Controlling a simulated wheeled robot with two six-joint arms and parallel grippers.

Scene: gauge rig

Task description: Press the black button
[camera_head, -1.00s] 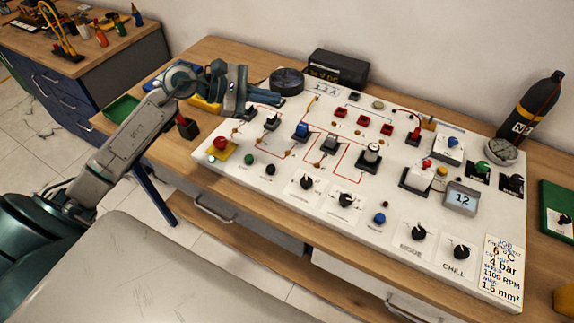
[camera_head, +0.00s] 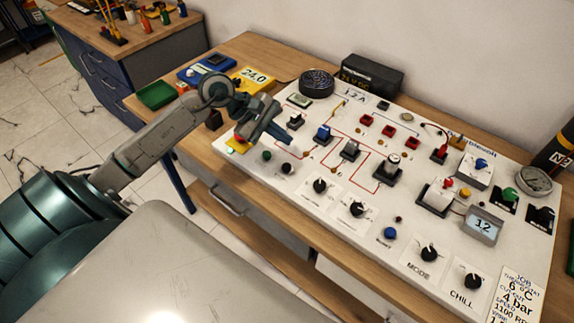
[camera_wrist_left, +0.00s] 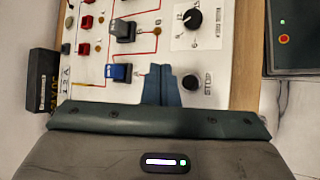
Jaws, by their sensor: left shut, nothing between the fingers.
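The black button (camera_head: 286,168) is a small round knob near the front left edge of the white panel (camera_head: 330,235). A green button (camera_head: 266,155) sits to its left. In the left wrist view the black button (camera_wrist_left: 190,82) shows beside the word STOP. My left gripper (camera_head: 285,138) is shut and empty over the panel's front left part, just behind the black button in the head view. In the left wrist view its closed fingers (camera_wrist_left: 162,84) appear left of the black button, with a gap between. My right gripper is in no view.
A red mushroom button on a yellow base (camera_head: 238,146) is partly hidden by my gripper. A black box (camera_head: 372,75) and a round black item (camera_head: 316,82) stand behind the panel.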

